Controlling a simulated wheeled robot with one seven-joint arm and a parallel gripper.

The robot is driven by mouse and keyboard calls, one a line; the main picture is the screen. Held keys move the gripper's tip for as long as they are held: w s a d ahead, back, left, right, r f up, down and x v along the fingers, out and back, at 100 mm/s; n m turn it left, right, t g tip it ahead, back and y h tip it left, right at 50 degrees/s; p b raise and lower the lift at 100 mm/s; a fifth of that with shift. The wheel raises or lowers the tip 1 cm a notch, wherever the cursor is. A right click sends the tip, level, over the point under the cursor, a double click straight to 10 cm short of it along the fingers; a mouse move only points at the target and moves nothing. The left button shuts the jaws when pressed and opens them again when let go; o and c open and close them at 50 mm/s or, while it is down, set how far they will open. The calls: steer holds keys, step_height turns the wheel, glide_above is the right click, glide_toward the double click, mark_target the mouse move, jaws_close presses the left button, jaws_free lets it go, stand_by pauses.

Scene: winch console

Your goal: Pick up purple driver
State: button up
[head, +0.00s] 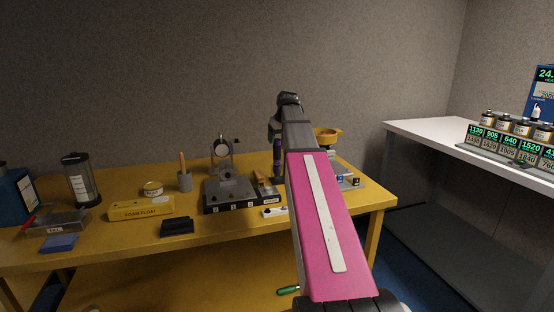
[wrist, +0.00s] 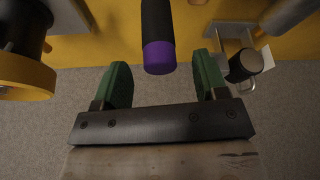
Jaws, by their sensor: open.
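The purple driver shows in the wrist view as a dark shaft or grip ending in a purple cap (wrist: 159,57). It stands between the two green fingers of my gripper (wrist: 160,68), with a visible gap on each side. My gripper is open and is not closed on it. In the head view my pink arm reaches over the yellow table and hides part of it. A dark upright piece with a purple tint, likely the driver (head: 277,152), shows just left of my arm; its lower end is hard to make out.
A white bench (head: 430,137) is at right.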

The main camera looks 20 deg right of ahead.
mark_target(276, 145)
steer(key=shift+x, duration=2.55)
steer(key=shift+w+r, duration=0.1)
steer(key=shift+w, duration=0.05)
steer(key=c, duration=1.1)
